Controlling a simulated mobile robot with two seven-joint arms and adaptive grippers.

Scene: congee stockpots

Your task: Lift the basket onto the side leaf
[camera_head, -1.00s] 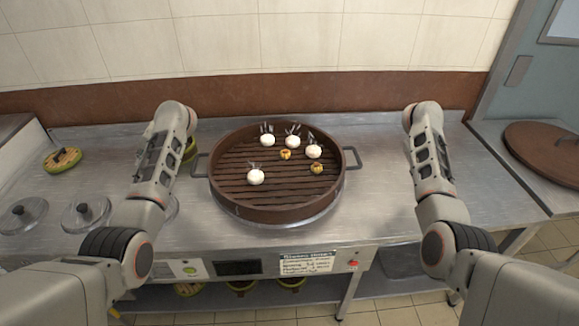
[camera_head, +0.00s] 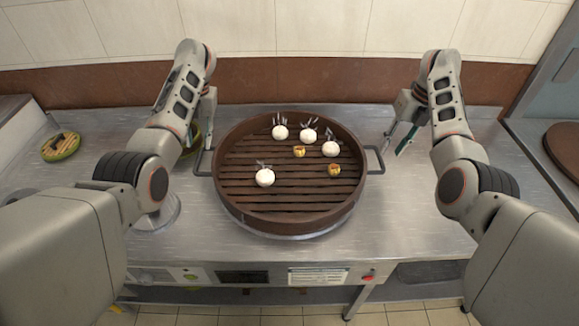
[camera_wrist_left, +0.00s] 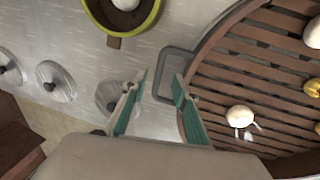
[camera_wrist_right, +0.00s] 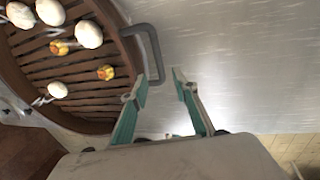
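The round brown basket (camera_head: 232,208) with a slatted floor sits on the steel counter, holding several white buns and yellow pieces. It has a grey left handle (camera_head: 200,164) and right handle (camera_head: 379,160). My left gripper (camera_wrist_left: 160,84) is open and empty, with the left handle (camera_wrist_left: 172,62) just ahead of its fingertips; in the head view my arm partly hides it. My right gripper (camera_head: 396,143) is open beside the right handle. In the right wrist view, the right handle (camera_wrist_right: 152,45) lies ahead, near the left fingertip. The side leaf (camera_head: 532,140) shows at the right edge.
A brown round lid (camera_head: 565,150) lies on the side leaf, cut off by the frame. A small yellow-green steamer (camera_head: 62,146) stands at the far left, and another (camera_wrist_left: 120,38) sits near the left handle. Steel pot lids (camera_wrist_left: 55,82) lie left. The counter right of the basket is clear.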

